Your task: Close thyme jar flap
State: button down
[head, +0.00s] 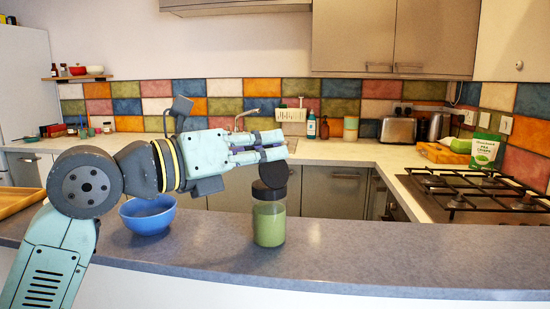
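The thyme jar (269,224) is a clear jar with green contents, standing upright on the near blue-grey counter, with a dark lid band. Its round dark flap (274,174) stands raised above the lid, so the jar is open. My gripper (284,145) is just above the flap, pointing right, its pale fingers apart with a gap between them. Nothing shows between the fingers. The lower finger overlaps the top of the flap in the picture; I cannot tell whether they touch.
A blue bowl (148,216) stands left of the jar, below my arm. A wooden tray (17,201) lies at the far left. The counter (400,246) right of the jar is clear. A gas hob (478,193) and a green-and-white packet (484,149) are farther right.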

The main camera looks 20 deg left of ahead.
jog(key=n, duration=0.1)
jog(key=a+f+n+b, duration=0.1)
jog(key=n, duration=0.1)
jog(key=w+f+n+b, duration=0.1)
jog(key=shift+a+n, duration=0.3)
jog(key=shift+a, duration=0.05)
jog(key=shift+w+a+f+n+b, duration=0.1)
jog(key=shift+a+f+n+b, duration=0.15)
jog(key=shift+n+b, duration=0.45)
jog(key=shift+w+a+f+n+b, duration=0.15)
jog(key=shift+f+n+b, duration=0.15)
jog(key=shift+n, duration=0.7)
jog(key=shift+f, duration=0.1)
jog(key=c, duration=2.3)
grip_release()
jog(key=o, duration=0.4)
jog(key=shift+s, duration=0.1)
jog(key=v, duration=1.2)
